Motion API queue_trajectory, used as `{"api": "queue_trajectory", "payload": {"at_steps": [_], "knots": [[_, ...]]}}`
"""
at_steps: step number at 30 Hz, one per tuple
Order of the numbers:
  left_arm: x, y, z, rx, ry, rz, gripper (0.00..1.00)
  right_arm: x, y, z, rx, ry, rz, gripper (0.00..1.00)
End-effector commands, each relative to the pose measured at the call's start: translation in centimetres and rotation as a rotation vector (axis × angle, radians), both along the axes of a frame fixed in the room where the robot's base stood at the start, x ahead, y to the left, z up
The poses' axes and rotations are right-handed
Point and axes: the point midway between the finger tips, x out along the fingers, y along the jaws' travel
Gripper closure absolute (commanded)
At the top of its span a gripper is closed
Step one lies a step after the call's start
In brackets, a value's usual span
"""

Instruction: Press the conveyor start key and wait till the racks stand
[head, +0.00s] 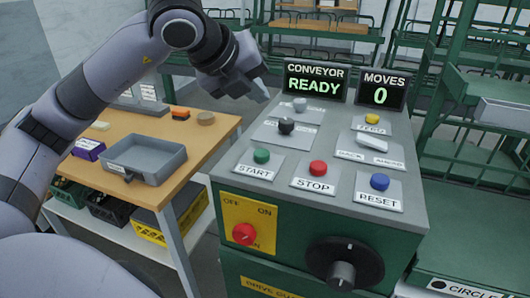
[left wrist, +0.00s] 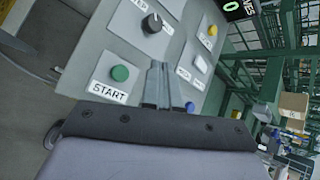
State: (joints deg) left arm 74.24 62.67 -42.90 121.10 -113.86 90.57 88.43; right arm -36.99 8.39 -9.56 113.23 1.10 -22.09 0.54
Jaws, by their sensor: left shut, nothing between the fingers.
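The green START key (head: 261,156) sits on the sloping grey top of the conveyor console, at the left of its front row. It also shows in the left wrist view (left wrist: 120,73), left of the fingers. My left gripper (head: 262,95) is shut and empty, above the back left of the console and apart from the key. The conveyor display (head: 315,82) reads READY, and the moves display (head: 381,92) reads 0. Green racks (head: 345,25) stand behind the console. My right gripper is not in view.
A red STOP key (head: 318,168) and a blue RESET key (head: 379,182) share the front row. A black knob (head: 286,126) stands behind START. A red switch (head: 244,234) and a large black handwheel (head: 344,268) are on the front. A wooden table (head: 205,165) with a grey tray (head: 145,158) stands left.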

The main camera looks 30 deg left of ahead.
Motion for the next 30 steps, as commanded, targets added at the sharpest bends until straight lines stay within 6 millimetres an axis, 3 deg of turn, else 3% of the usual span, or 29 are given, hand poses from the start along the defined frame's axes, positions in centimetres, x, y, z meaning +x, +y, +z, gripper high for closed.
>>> {"api": "queue_trajectory", "payload": {"at_steps": [11, 24, 30], "knots": [[0.0, 0.0, -1.2, -0.001, 0.002, -0.003, 1.0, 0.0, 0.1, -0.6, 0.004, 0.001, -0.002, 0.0], [0.0, -0.1, -7.1, -0.002, 0.002, -0.004, 1.0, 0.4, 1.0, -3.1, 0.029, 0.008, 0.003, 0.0], [0.0, -0.1, -8.7, -0.001, 0.001, -0.004, 1.0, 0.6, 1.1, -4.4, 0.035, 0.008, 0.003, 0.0]]}}
